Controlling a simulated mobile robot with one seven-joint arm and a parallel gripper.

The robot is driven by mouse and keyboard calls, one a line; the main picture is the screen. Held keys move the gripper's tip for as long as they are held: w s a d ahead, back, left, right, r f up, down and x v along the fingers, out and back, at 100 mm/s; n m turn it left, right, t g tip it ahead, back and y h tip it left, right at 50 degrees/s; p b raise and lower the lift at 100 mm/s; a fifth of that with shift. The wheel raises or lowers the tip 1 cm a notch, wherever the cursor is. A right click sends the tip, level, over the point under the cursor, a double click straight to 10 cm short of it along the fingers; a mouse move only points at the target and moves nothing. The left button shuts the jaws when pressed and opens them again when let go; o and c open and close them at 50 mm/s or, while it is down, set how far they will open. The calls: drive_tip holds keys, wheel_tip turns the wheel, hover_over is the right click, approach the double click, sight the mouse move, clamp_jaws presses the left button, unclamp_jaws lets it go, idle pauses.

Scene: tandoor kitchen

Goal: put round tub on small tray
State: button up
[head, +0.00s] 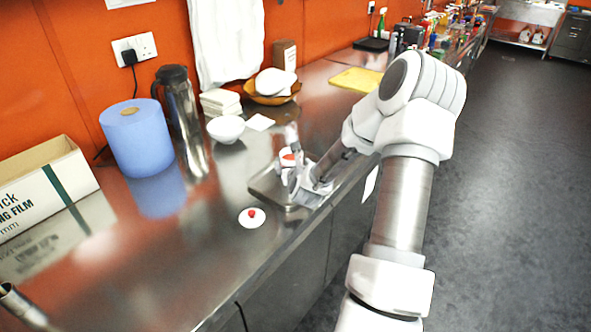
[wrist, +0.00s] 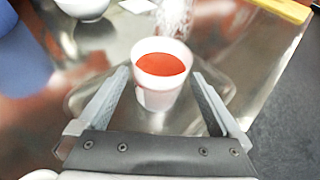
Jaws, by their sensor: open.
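The round tub (wrist: 160,92) is a white cup with red contents. In the wrist view it stands upright, apparently on the small metal tray (wrist: 222,92), with the tray's surface around it. In the head view the tub (head: 287,155) shows just behind my gripper (head: 303,180), and the tray (head: 262,191) shows partly under the arm's end. My gripper is open, with one finger on each side of the tub in the wrist view (wrist: 160,76). A gap shows between each finger and the tub. The tub's base is hard to make out.
A white disc with a red knob (head: 251,218) lies in front of the tray. A clear object (wrist: 175,17) stands behind the tub. A white bowl (head: 226,129), blue roll (head: 137,140), dark-topped flask (head: 182,115) and yellow board (head: 357,80) are farther off.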

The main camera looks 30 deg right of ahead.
drive_tip(key=v, duration=0.5)
drive_tip(key=shift+s+a+r, duration=0.15)
drive_tip(key=shift+s+a, duration=0.05)
drive_tip(key=shift+s, duration=0.15)
